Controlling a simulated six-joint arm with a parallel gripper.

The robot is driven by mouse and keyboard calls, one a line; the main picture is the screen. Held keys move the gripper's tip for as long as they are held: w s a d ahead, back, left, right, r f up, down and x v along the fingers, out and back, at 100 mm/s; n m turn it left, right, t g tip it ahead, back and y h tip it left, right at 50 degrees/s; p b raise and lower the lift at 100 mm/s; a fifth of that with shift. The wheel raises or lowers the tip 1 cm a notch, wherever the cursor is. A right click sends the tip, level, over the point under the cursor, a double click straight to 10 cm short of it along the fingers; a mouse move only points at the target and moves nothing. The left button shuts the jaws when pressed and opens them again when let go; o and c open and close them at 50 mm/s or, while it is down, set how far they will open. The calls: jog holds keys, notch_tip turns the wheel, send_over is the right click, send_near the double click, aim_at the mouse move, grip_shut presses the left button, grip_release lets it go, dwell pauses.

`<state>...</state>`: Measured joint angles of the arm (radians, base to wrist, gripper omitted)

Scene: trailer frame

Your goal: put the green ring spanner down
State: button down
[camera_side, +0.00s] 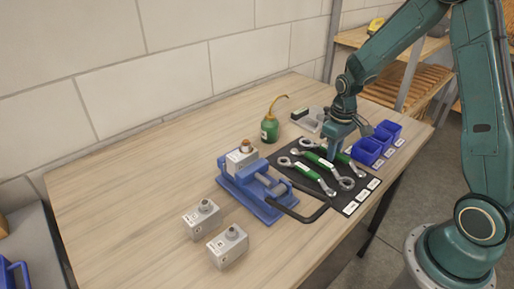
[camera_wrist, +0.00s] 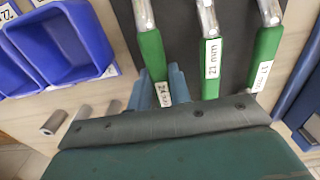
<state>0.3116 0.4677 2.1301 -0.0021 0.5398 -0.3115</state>
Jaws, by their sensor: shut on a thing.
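Several green-handled ring spanners lie on a dark mat (camera_side: 293,147). My gripper (camera_side: 333,153) is low over the mat's back edge, shut on the rearmost green ring spanner (camera_side: 348,151). In the wrist view the fingers (camera_wrist: 164,88) close on both sides of the handle of the leftmost spanner (camera_wrist: 152,52). Its label is partly hidden and I cannot read it. Whether it touches the mat is not clear. Two other spanners, a middle one (camera_wrist: 211,65) and a right one (camera_wrist: 266,50), lie beside it, apart from the fingers.
Blue bins (camera_side: 367,152) stand right of the mat. A blue vise (camera_side: 262,190) holding a grey block is at its left. Two grey blocks (camera_side: 228,247) sit at the front. The table's left side (camera_side: 120,190) is clear.

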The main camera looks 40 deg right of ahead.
jog(key=c, duration=1.3)
grip_release()
jog(key=shift+f, duration=0.1)
notch_tip(320, 180, up, 12)
jog(key=shift+r, duration=0.2)
